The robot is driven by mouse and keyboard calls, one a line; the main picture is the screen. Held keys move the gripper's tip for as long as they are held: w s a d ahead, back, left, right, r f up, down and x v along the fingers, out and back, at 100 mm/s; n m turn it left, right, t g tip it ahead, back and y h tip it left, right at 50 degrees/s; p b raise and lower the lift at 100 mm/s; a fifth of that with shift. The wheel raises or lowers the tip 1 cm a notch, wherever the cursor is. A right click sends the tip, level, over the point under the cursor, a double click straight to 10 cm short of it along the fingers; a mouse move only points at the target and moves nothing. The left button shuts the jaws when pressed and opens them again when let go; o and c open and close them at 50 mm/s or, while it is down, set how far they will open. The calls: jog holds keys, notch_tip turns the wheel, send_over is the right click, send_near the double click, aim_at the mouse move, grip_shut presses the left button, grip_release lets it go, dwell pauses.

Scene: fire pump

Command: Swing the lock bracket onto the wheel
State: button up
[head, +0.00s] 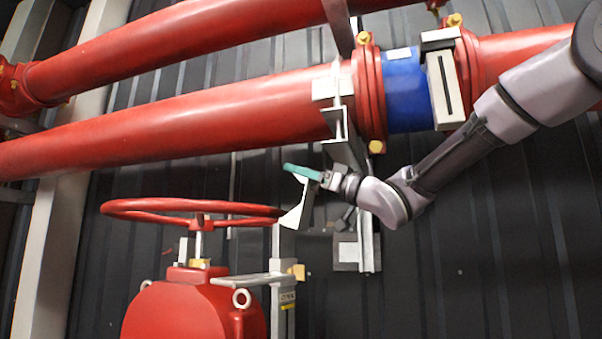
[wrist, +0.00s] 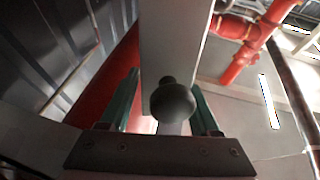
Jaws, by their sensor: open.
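The red handwheel (head: 195,209) sits on a red valve body at lower left in the head view. The pale lock bracket (head: 297,207) stands at the wheel's right rim, above a grey post; I cannot tell whether it touches the rim. My gripper (head: 303,172) is just above the bracket, with its teal fingers pointing left. In the wrist view my gripper (wrist: 165,82) is open, with a dark round knob (wrist: 172,102) between its fingers. A pale flat bar (wrist: 175,45), seemingly part of the bracket, lies behind the knob. Contact between fingers and knob cannot be told.
Large red pipes (head: 190,115) with a blue coupling (head: 407,90) run above my gripper. The red valve body (head: 195,308) and a grey post (head: 283,300) with a side arm stand below. A metal support (head: 366,235) stands behind, against the dark ribbed wall.

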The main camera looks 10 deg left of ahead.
jog(key=shift+a+r, duration=0.1)
jog(key=shift+a, duration=0.1)
grip_shut()
dwell(1.1)
grip_release()
jog(key=shift+w, duration=0.1)
